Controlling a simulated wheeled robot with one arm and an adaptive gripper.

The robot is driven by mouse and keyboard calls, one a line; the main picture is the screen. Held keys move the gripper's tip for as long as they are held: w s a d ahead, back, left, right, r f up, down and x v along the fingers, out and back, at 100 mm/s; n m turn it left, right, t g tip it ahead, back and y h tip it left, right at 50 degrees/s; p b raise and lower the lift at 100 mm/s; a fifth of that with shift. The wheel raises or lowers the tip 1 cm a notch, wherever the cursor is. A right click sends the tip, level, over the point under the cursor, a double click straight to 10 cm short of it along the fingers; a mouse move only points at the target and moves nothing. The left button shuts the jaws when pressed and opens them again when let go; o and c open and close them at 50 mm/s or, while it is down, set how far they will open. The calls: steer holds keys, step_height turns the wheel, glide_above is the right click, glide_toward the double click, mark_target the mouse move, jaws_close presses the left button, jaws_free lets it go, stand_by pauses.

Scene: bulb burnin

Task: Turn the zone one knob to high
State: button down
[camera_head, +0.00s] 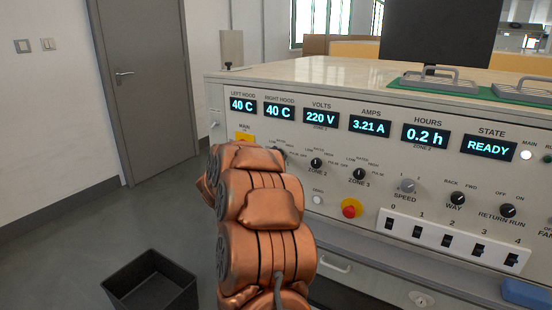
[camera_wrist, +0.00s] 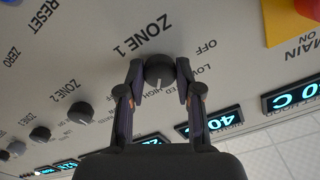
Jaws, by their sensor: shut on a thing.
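The zone one knob (camera_wrist: 159,68) is a dark round knob on the pale panel, with the ZONE 1 label beside it in the wrist view. My gripper (camera_wrist: 159,76) is shut on it, with one finger on each side. A pale pointer mark shows faintly on the knob, toward the lower side of the picture. The OFF and LOW labels lie to its right; part of the scale is hidden by the fingers, so the exact setting is hard to read. In the head view my copper-coloured arm covers most of this area.
The zone two knob (camera_head: 316,162) and zone three knob (camera_head: 358,174) sit to the right. A red button (camera_head: 351,208) and a row of switches (camera_head: 448,240) are lower on the panel. A black bin (camera_head: 150,284) stands on the floor at left.

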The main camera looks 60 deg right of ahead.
steer(key=shift+f, duration=0.1)
steer(key=c, duration=0.8)
jaws_free()
steer(key=shift+o, duration=0.2)
steer(key=a, duration=1.2)
steer(key=shift+s, duration=0.3)
